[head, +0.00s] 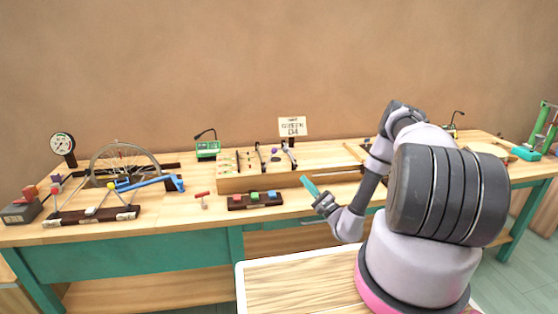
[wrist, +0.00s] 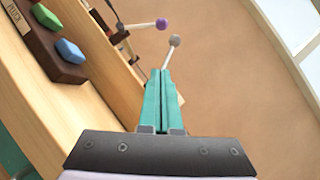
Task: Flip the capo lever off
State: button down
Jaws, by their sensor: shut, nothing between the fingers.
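My gripper (head: 310,186) is shut and empty, its teal fingers together, in front of the right part of a long wooden box (head: 240,184) on the bench. In the wrist view the shut fingertips (wrist: 160,72) point toward a pale rod with a grey knob (wrist: 174,40). The rod's lower part is behind the fingers; I cannot tell whether they touch. A second rod with a purple knob (wrist: 162,23) stands just left of it. Several small levers (head: 261,157) show on the box in the head view. None is labelled legibly, so I cannot tell which is the capo lever.
A dark block with coloured buttons (head: 255,201) lies in front of the box. A bicycle wheel (head: 124,163) and blue tool (head: 150,184) stand at the left. A sign (head: 292,127) stands behind the box. My arm hides part of the bench's right side.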

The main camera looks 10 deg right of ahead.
jog(key=shift+a+r, duration=0.1)
jog(key=s+a+r+x, duration=0.1)
jog(key=x, duration=1.1)
jog(key=shift+a+r, duration=0.4)
jog(key=shift+a, duration=0.1)
jog(key=shift+w+r, duration=0.1)
